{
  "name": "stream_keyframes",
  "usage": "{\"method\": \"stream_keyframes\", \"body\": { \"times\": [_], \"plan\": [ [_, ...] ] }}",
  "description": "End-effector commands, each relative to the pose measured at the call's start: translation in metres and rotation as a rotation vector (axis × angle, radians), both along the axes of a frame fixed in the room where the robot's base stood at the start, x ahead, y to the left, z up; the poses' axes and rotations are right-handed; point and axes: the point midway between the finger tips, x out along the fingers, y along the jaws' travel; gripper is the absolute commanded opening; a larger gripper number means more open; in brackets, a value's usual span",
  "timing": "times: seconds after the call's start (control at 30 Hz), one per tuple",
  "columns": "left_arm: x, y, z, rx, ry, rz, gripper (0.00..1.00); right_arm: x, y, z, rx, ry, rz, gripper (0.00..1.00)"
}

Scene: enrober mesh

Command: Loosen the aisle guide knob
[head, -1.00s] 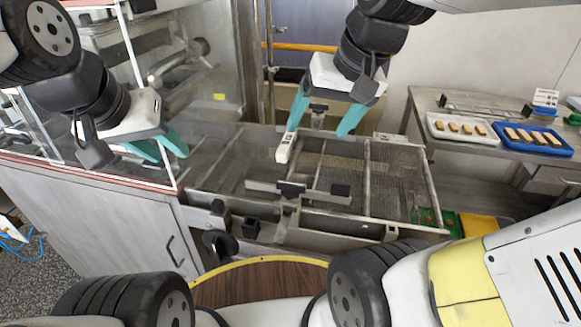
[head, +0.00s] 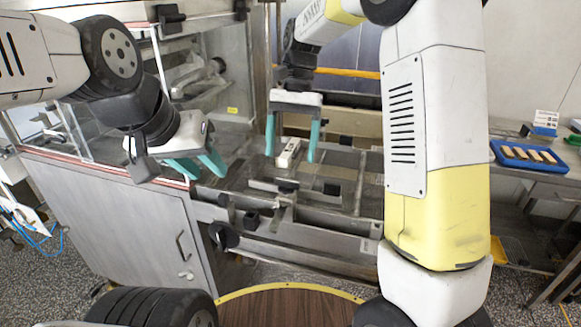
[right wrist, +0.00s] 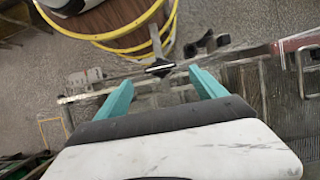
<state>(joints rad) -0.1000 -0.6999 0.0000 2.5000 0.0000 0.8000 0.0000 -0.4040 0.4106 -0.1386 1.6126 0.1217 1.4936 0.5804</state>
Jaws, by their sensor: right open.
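My right gripper (head: 291,158) is open and empty, pointing down over the mesh section of the machine. A small black cross-shaped knob (right wrist: 160,68) shows between and just beyond its fingertips in the right wrist view, where the gripper (right wrist: 162,84) touches nothing that I can see. In the head view a black knob-like part (head: 285,186) sits on the guide bar below the fingers; I cannot tell for certain that it is the same knob. My left gripper (head: 198,170) is open and empty beside the glass panel at the left.
A pale upright block (head: 288,152) stands by the right fingertips. A large black knob (head: 222,236) and a smaller one (head: 251,221) stick out of the machine's front. A blue tray (head: 512,165) of bars lies on the right-hand table. My right arm hides the mesh's right side.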

Motion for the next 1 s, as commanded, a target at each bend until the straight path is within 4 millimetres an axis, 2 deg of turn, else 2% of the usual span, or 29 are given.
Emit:
{"method": "stream_keyframes", "body": {
  "times": [0.2,0.33,0.5,0.73,0.77,1.0],
  "plan": [
    [0.000,0.000,0.000,0.000,0.000,0.000,0.36,-0.015,0.004,-0.033,-0.001,0.002,0.002,0.80],
    [0.000,0.000,0.000,0.000,0.000,0.000,0.36,-0.021,0.006,-0.049,0.001,0.001,0.001,0.80],
    [0.000,0.000,0.000,0.000,0.000,0.000,0.36,-0.024,0.007,-0.059,0.001,-0.001,0.001,0.80],
    [0.000,0.000,0.000,0.000,0.000,0.000,0.36,-0.024,0.007,-0.060,0.002,-0.002,0.001,0.80],
    [0.000,0.000,0.000,0.000,0.000,0.000,0.36,-0.024,0.007,-0.060,0.002,-0.002,0.001,0.78],
    [0.000,0.000,0.000,0.000,0.000,0.000,0.36,-0.024,0.007,-0.059,0.001,-0.001,0.001,0.31]
  ]
}}
